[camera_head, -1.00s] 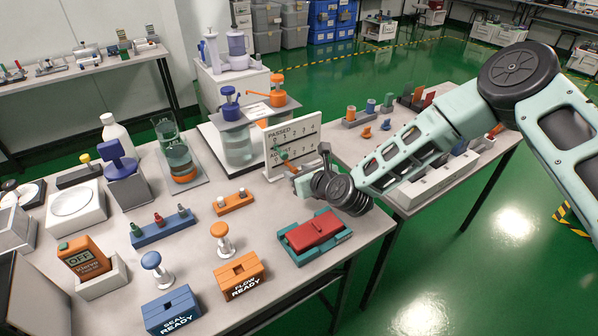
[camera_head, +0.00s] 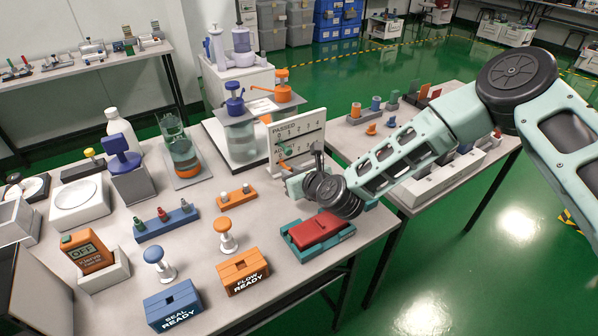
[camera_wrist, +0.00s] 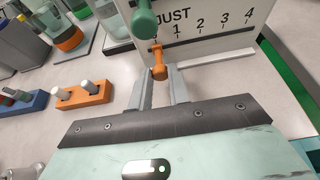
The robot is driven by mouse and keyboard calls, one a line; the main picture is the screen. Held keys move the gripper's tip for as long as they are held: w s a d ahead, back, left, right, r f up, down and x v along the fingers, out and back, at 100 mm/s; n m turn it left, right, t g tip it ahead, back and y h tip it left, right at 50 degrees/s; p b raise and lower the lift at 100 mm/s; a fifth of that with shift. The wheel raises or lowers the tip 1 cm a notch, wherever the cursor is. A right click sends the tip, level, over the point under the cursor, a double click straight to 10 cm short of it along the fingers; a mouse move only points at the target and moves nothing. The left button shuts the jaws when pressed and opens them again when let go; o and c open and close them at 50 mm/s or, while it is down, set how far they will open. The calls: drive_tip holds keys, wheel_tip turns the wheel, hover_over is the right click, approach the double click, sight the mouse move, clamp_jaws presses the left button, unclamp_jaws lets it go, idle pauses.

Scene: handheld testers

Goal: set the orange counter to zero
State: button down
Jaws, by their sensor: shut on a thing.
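A white upright board (camera_head: 312,138) on the near table bears a PASSED row above an ADJUST row; it fills the top of the wrist view (camera_wrist: 205,48). The orange counter (camera_wrist: 158,62) is a small knob on the lower row, just left of the 1 mark; its zero digit is not visible. A green knob (camera_wrist: 145,20) sits above it. My gripper (camera_wrist: 160,80) reaches the board from the front, its two fingers shut on the orange knob. In the head view my wrist hides the lower right of the board.
A red block in a teal tray (camera_head: 345,240) lies below my wrist. An orange peg block (camera_head: 236,195) and a blue one (camera_head: 165,223) stand left of the board. Pump bottles (camera_head: 240,140) stand behind it. A side table (camera_head: 375,145) lies to the right.

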drive_tip(key=c, duration=1.3)
unclamp_jaws()
drive_tip(key=shift+s+a, duration=0.2)
drive_tip(key=shift+d+r, duration=0.1)
drive_tip(key=shift+d, duration=0.05)
drive_tip(key=shift+s+d+r, duration=0.1)
drive_tip(key=shift+s+d, duration=0.05)
drive_tip(key=shift+s, duration=0.1)
drive_tip(key=b+v, duration=0.1)
drive_tip(key=v, duration=1.5)
drive_tip(key=shift+s+d+r, duration=0.1)
drive_tip(key=shift+s+r, duration=0.05)
drive_tip(key=shift+s, duration=0.1)
